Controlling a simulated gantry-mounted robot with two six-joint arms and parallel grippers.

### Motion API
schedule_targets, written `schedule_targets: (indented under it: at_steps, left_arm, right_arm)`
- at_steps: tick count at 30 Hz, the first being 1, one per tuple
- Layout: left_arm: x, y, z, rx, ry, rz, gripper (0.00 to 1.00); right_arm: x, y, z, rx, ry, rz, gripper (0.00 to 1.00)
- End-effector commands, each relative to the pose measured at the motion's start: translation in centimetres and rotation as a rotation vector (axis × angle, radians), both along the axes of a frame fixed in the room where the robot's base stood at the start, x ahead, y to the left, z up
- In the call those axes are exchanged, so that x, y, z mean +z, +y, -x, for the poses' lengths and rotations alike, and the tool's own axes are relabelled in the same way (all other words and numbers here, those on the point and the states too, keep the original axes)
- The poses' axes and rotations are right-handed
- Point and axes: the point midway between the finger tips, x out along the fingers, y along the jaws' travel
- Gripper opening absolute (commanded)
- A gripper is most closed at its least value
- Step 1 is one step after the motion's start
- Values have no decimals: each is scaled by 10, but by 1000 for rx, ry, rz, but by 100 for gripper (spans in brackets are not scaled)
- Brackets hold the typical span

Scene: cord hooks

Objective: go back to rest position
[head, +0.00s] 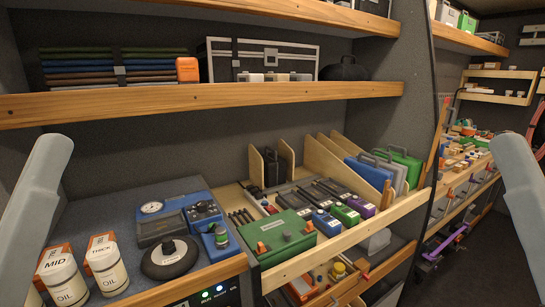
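Only a pale grey link of each of my arms shows, at the left and right edges of the head view. Both grippers are out of the picture, so their state and anything in them is hidden. A thin black cord (432,90) runs down the edge of the shelf unit. A reddish loop (537,122), perhaps a cord, is partly visible at the far right edge. I cannot make out hooks for certain.
A bench holds two oil bottles (104,262), a round black device (169,258) and a blue case (182,213). A tray beside it carries a green toolbox (286,236) and several small boxes. Wooden shelves (200,101) cross above. The dark floor (490,265) at right looks clear.

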Motion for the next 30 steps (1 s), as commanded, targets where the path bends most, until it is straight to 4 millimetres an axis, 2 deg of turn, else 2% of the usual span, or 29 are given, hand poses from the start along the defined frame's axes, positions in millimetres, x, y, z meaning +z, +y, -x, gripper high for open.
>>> schedule_targets:
  at_steps: [1, 4, 8, 14, 17, 20, 30]
  left_arm:
    - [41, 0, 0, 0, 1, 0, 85]
    - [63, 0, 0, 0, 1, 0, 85]
    - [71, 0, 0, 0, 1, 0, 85]
    - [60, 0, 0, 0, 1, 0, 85]
    - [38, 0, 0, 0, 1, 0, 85]
    - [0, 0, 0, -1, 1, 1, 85]
    - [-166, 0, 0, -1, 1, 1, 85]
  right_arm:
    - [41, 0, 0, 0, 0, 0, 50]
    - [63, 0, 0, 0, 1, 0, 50]
    - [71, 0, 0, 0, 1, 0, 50]
    - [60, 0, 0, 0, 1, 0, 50]
    - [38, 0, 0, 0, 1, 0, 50]
    - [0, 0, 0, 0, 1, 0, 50]
    - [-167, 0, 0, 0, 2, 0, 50]
